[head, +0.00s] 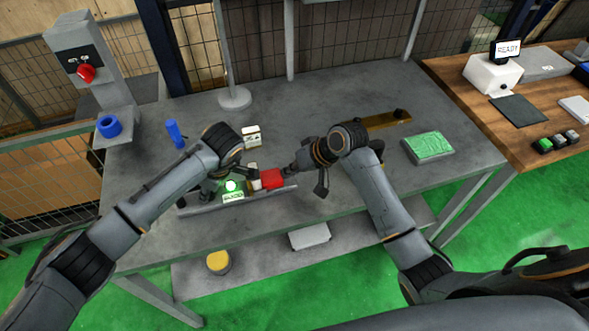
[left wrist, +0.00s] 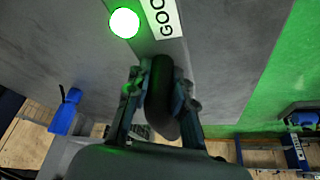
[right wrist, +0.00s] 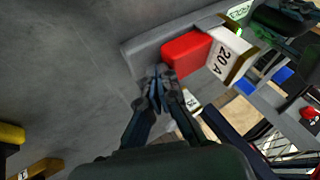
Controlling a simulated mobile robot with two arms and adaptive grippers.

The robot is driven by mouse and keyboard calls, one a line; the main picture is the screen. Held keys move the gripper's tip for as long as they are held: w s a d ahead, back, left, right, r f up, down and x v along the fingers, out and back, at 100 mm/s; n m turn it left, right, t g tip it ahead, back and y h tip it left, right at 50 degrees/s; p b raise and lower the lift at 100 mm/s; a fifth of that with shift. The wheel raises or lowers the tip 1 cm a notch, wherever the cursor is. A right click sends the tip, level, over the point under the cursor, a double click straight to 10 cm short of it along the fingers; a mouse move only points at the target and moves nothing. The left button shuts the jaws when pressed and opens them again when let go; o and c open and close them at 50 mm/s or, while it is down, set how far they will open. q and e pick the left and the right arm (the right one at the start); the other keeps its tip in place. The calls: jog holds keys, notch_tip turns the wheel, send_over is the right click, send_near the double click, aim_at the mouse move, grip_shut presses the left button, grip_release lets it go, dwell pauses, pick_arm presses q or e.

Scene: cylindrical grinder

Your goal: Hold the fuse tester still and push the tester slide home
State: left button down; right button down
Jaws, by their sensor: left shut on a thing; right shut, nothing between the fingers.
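The fuse tester (head: 210,203) is a long grey base near the table's front edge. Its round lamp (left wrist: 124,22) glows green above a label (left wrist: 162,15) reading GOOD. My left gripper (left wrist: 158,92) is shut on a dark rounded grip at the tester's left end. The red tester slide (right wrist: 187,52) sits on the base against a white fuse (right wrist: 226,54) marked 20 A with a brass-coloured end. My right gripper (right wrist: 158,84) is shut and empty at the slide's outer end, touching or very close; I cannot tell which. The fuse's far end is partly hidden.
A white labelled block (head: 251,136) stands behind the tester. A green-topped tray (head: 429,147) and a brass-coloured bar (head: 388,119) lie right.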

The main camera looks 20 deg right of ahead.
jog(key=shift+d, duration=0.3)
jog(key=d, duration=0.3)
jog(key=shift+d, duration=0.1)
jog(key=v, duration=1)
jog(key=shift+d, duration=0.1)
pick_arm(q)
jog(key=c, duration=1.1)
grip_release()
jog(key=shift+o, duration=0.2)
jog(key=v, duration=1.2)
